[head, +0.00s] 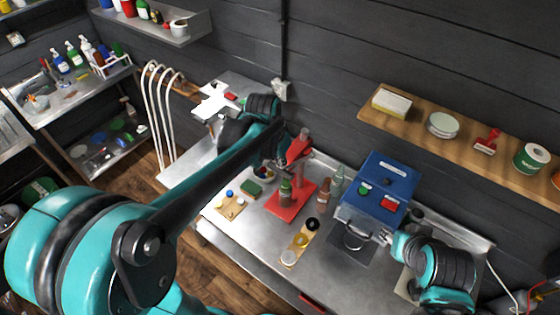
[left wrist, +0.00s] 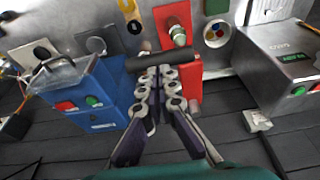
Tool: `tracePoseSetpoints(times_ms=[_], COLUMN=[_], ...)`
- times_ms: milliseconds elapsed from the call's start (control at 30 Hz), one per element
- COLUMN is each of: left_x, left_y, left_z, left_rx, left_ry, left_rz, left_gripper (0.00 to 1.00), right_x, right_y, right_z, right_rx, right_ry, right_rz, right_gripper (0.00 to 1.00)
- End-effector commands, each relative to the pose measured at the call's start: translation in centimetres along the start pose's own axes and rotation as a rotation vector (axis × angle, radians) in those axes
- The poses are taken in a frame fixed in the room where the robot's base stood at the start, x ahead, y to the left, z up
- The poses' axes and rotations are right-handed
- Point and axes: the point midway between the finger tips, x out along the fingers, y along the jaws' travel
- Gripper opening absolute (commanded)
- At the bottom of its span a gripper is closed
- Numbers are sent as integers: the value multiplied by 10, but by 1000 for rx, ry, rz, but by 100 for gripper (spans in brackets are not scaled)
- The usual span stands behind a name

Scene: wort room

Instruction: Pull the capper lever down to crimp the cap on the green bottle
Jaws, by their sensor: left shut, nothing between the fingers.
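The red capper (head: 299,148) stands on a red base on the steel bench, and its raised red upper part is beside my left gripper (head: 283,164). The green bottle (head: 285,190) stands upright on that base. The left wrist view shows the bottle (left wrist: 178,36) on the red base, beyond a dark bar (left wrist: 165,60) that appears to be the lever's grip. My left gripper is shut and empty, its fingertips at the bar; whether they touch it is unclear. My right gripper (head: 387,238) is by the blue box's front; its fingers are too small to judge.
A blue box (head: 378,190) with green and red buttons stands right of the capper. Brown bottles (head: 324,191) and a pale green bottle (head: 338,181) stand between. A board with round pieces (head: 299,243) lies in front. A grey box (left wrist: 282,65) shows in the wrist view.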

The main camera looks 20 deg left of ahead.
Motion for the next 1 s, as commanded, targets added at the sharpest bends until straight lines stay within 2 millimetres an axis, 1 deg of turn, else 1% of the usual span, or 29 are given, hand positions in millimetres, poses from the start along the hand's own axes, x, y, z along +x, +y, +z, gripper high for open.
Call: tracePoseSetpoints(times_ms=[167, 533, 1000], left_x=[8, 9, 23], left_y=[0, 0, 0], left_z=[3, 4, 20], left_rx=[0, 0, -1], left_ry=[0, 3, 79], left_rz=[0, 0, -1], left_gripper=[0, 0, 0], right_x=[-1, 0, 13], right_y=[0, 0, 0], right_z=[-1, 0, 10], right_rx=[0, 0, 0], right_ry=[0, 0, 0], right_rz=[0, 0, 0], right_gripper=[40, 40, 40])
